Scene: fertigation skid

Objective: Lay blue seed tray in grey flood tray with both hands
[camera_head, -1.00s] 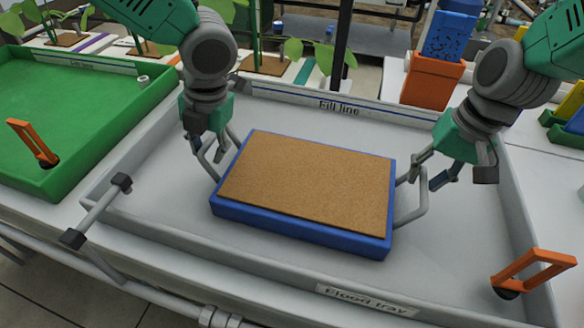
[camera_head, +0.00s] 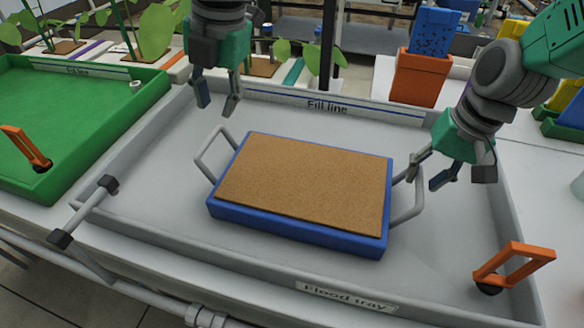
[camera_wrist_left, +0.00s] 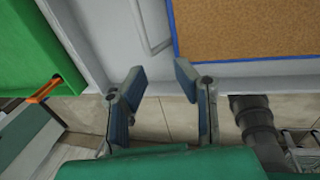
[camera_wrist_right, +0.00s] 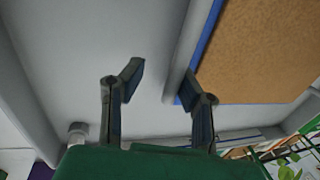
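The blue seed tray (camera_head: 296,228), filled with brown material, lies flat inside the grey flood tray (camera_head: 440,270), seemingly on its floor. It has a grey left handle (camera_head: 203,156) and a grey right handle (camera_head: 416,210). My left gripper (camera_head: 217,103) is open and empty, above and behind the left handle; its fingers (camera_wrist_left: 160,90) are apart in the left wrist view. My right gripper (camera_head: 427,178) is open beside the right handle; in the right wrist view its fingers (camera_wrist_right: 164,86) are apart, with the handle bar (camera_wrist_right: 180,75) near one of them. Contact there is unclear.
A green tray (camera_head: 90,110) with an orange handle stands at the left. An orange pot with a blue block (camera_head: 418,75) stands behind the flood tray. An orange handle (camera_head: 513,263) is at its front right corner, and a grey bar (camera_head: 85,212) at its left edge.

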